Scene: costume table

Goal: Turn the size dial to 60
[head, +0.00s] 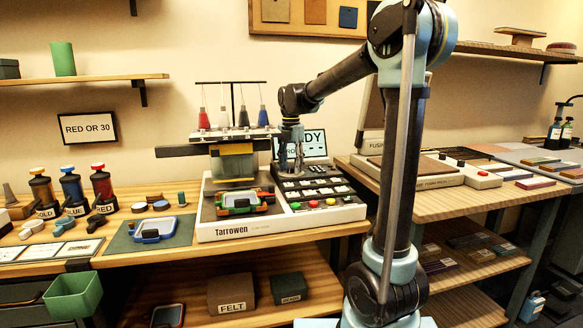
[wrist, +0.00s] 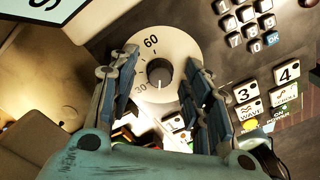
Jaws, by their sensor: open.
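The size dial (wrist: 182,43) is a round cream plate marked 30 and 60, with a dark grey round knob (wrist: 160,72) at its centre. In the wrist view, 60 is at the upper edge and 30 at the left. In the head view my gripper (head: 291,160) points down over the control panel of the Tarrowen machine (head: 245,231), and the dial is not distinguishable there.
A keypad (wrist: 248,22) and white buttons (wrist: 248,94) lie right of the dial. The machine's head with thread cones (head: 243,117) stands left of my gripper, and a screen (head: 312,144) stands behind it.

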